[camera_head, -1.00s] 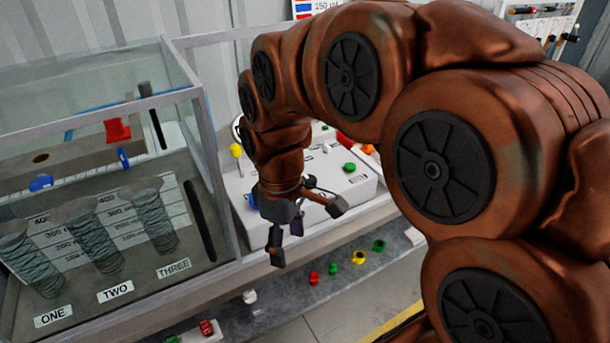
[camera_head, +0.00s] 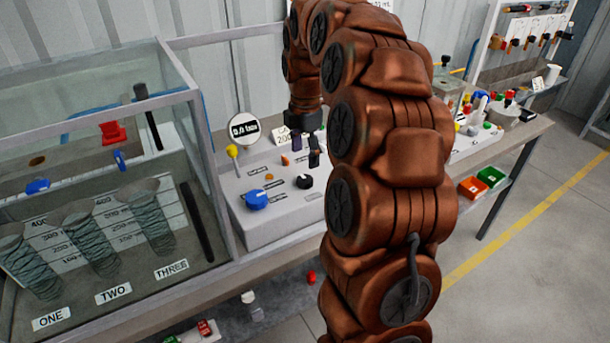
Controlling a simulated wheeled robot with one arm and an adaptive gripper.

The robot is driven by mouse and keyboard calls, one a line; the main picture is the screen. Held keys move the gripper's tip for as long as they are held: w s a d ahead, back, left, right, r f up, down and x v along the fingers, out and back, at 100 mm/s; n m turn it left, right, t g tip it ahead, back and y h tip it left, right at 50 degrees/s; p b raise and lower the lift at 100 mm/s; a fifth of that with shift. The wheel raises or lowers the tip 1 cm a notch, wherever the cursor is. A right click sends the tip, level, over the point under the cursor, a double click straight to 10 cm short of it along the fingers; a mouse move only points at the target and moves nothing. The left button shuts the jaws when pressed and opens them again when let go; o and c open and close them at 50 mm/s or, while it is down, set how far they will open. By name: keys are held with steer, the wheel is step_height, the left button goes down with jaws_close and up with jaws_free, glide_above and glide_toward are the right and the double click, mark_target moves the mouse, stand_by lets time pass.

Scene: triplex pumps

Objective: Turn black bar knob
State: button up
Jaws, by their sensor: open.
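A small black knob (camera_head: 305,182) sits on the sloped top of the light grey control box (camera_head: 270,236), right of a large blue knob. Its bar shape and angle are too small to make out. My gripper (camera_head: 305,154) points down just above and behind the black knob, apart from it as far as I can tell. Its dark fingers are spread and hold nothing. My arm hides the right part of the control box.
The blue knob (camera_head: 256,199), small orange knobs (camera_head: 284,160), a yellow-tipped lever (camera_head: 233,152) and a round gauge (camera_head: 243,129) stand close by. A clear-walled tank (camera_head: 205,120) borders the left. Floor at right is open.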

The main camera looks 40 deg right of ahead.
mark_target(305, 179)
steer(key=shift+a+f+p, duration=0.1)
steer(key=shift+f+p, duration=0.8)
steer(key=shift+f, duration=2.8)
steer(key=shift+c, duration=0.5)
steer(key=c, duration=1)
steer(key=shift+c, duration=0.2)
